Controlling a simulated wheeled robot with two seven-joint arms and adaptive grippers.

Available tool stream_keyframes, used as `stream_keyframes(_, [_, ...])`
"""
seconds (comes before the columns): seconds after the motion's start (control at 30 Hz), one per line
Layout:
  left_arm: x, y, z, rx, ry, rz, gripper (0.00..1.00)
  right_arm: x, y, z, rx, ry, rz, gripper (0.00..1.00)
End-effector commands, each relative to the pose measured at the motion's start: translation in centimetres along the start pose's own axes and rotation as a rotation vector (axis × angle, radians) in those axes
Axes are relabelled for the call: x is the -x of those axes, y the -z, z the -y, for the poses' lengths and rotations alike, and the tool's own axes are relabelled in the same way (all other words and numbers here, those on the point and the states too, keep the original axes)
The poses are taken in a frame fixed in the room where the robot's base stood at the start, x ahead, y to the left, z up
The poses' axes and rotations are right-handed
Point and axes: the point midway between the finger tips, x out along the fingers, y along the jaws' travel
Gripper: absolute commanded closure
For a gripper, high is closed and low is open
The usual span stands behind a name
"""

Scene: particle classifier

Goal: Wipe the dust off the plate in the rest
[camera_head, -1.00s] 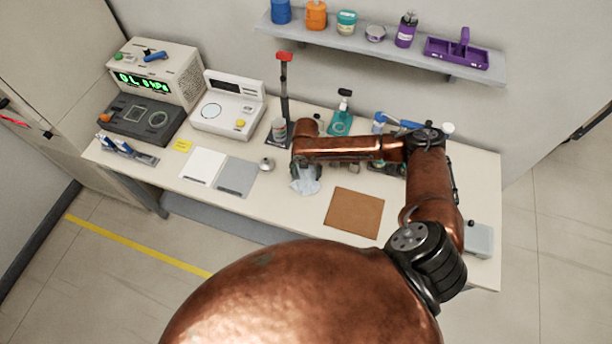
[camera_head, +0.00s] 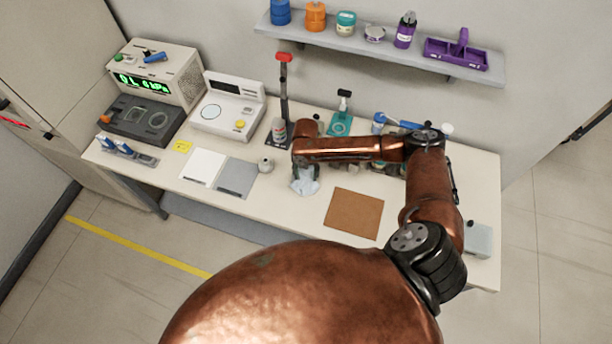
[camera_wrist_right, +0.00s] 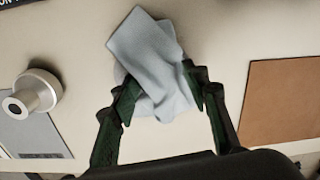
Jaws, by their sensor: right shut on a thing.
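A pale blue-grey cloth (camera_head: 305,182) is pinched in my right gripper (camera_head: 306,168), over the front middle of the bench. In the right wrist view the cloth (camera_wrist_right: 152,62) hangs folded between the two dark green fingers of the gripper (camera_wrist_right: 162,92), which are shut on it. I cannot tell whether it touches the bench top. I cannot pick out the plate or its rest for certain; the cloth and my right arm hide part of the bench. My left gripper is not in view.
A brown mat (camera_head: 355,213) lies to the right. A red-topped stand (camera_head: 284,95) and a teal bottle (camera_head: 340,122) stand behind. Instruments (camera_head: 228,105) fill the back left.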

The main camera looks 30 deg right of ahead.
Motion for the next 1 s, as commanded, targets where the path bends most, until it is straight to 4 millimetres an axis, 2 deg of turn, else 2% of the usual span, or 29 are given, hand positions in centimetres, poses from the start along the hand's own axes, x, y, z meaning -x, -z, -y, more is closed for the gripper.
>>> stream_keyframes(0.07, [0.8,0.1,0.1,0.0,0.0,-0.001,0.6,0.6,0.5,-0.2,0.004,-0.005,-0.009,0.72])
stream_keyframes(0.17, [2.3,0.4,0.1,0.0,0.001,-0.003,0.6,2.2,0.5,-0.2,0.003,-0.005,-0.008,0.96])
stream_keyframes(0.23, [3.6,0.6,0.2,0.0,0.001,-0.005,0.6,3.6,0.4,-0.1,0.002,-0.004,-0.006,1.0])
stream_keyframes(0.7, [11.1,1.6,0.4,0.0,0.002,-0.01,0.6,11.4,0.2,-0.1,0.001,-0.003,-0.004,1.0])
stream_keyframes(0.8, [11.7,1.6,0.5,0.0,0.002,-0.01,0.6,12.1,0.2,-0.1,0.001,-0.003,-0.004,1.0])
stream_keyframes(1.0, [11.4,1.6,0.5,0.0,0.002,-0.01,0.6,11.8,0.2,-0.1,0.001,-0.002,-0.004,1.0])
